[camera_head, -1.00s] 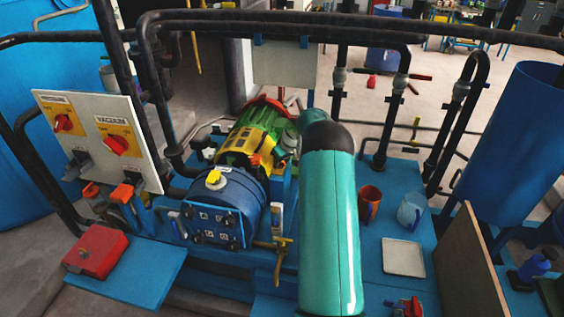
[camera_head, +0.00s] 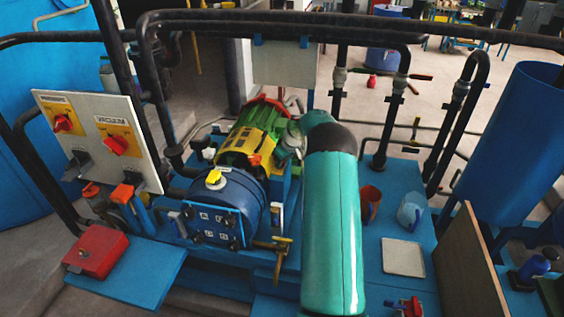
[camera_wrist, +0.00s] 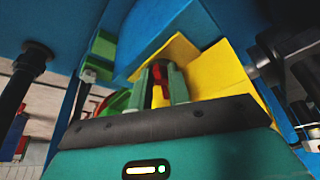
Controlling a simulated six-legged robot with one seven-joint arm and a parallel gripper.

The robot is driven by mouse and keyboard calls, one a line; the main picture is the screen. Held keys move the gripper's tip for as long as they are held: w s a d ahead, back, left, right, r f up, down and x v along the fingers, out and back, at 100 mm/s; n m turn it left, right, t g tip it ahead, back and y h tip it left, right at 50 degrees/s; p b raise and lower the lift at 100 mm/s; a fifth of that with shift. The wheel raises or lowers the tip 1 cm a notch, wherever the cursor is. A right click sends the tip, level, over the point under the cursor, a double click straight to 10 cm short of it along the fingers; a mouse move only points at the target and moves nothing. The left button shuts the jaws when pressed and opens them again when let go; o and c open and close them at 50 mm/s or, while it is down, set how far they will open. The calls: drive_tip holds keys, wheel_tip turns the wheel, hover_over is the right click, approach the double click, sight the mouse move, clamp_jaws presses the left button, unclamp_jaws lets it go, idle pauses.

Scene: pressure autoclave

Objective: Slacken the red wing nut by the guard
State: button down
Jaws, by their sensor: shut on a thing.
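The red wing nut (camera_wrist: 157,86) shows in the wrist view as a small red piece between the two fingers of my gripper (camera_wrist: 161,83). The fingers are shut on it, and they hide part of it. The yellow guard (camera_wrist: 214,72) stands close behind and to the right of the fingers. In the head view the yellow guard (camera_head: 238,142) sits over the middle of the machine, in front of a green housing (camera_head: 268,117). An orange-red piece at its lower right may be the nut. My teal arm hides part of this area.
A blue cylindrical housing (camera_head: 228,198) with a yellow cap stands in front of the guard. A brown mug (camera_head: 371,203), a pale blue jug (camera_head: 411,210) and a white tray (camera_head: 403,257) are right of my arm. A switch panel (camera_head: 100,138) stands left; black pipes cross behind.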

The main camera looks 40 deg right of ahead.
drive_tip(key=n+y, duration=0.1)
drive_tip(key=n, duration=0.2)
drive_tip(key=d+n+y, duration=0.1)
drive_tip(key=n, duration=0.1)
drive_tip(key=shift+w+n+g, duration=0.1)
drive_tip(key=shift+n+g, duration=0.3)
drive_tip(key=n, duration=0.1)
drive_tip(key=n+y, duration=0.1)
drive_tip(key=n, duration=0.1)
drive_tip(key=n+g, duration=0.1)
drive_tip(key=shift+w+d, duration=0.2)
drive_tip(key=shift+w, duration=0.05)
drive_tip(key=shift+n, duration=0.5)
drive_tip(key=c, duration=1.3)
unclamp_jaws()
drive_tip(key=shift+v, duration=3.8)
drive_tip(key=shift+w+d, duration=0.1)
drive_tip(key=shift+d, duration=0.05)
